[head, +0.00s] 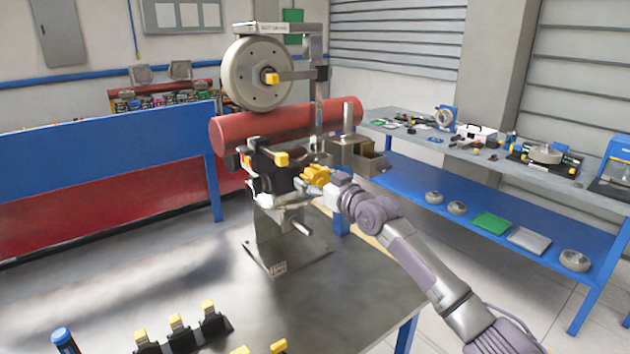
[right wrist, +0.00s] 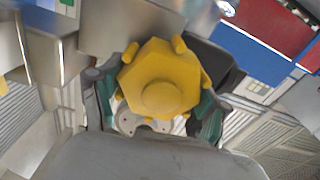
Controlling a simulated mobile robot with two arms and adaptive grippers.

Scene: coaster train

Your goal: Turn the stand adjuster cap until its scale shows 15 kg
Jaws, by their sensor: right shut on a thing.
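The stand (head: 262,230) rises from a plate on the grey table, with a wheel (head: 245,75) and a red tube (head: 250,125) above. A yellow adjuster cap (head: 315,175) sits on the stand's right side. In the right wrist view the cap (right wrist: 160,80) is a large yellow knob with lobes around a round centre. My right gripper (head: 325,182) is shut on it, and its green-padded fingers (right wrist: 155,110) flank the cap in the wrist view. No scale reading is legible. My left gripper is not in view.
Black clamps with yellow tops (head: 178,328) stand at the table's front left. A blue-capped item (head: 63,340) is beside them. A blue and red panel (head: 100,180) stands behind at left. A shelf bench (head: 480,150) with tools runs along the right.

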